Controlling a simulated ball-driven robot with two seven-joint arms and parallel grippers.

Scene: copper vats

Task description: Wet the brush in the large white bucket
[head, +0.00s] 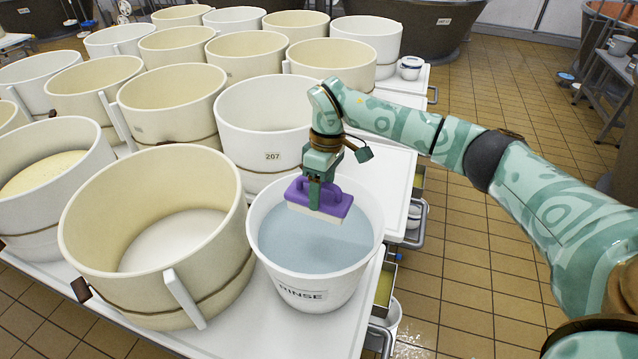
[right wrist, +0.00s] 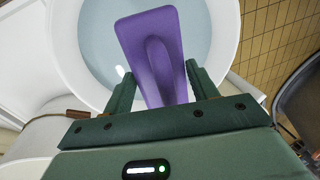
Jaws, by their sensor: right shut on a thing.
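A large white bucket labelled RINSE (head: 303,294) stands on the white table and holds bluish water (head: 300,245). A purple brush (head: 330,197) with pale bristles is above the water, inside the bucket's outline toward its far side. My right gripper (head: 322,192) is shut on the brush handle from above. In the right wrist view the brush (right wrist: 150,40) sits between the two green fingers of the gripper (right wrist: 160,90), with the bucket's water behind it. I cannot tell whether the bristle tips touch the water. My left gripper is not in view.
A large cream vat (head: 85,225) stands close left of the bucket, and a white vat marked 207 (head: 262,120) stands right behind it. Several more vats fill the table beyond. The tiled floor (head: 470,270) to the right is open.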

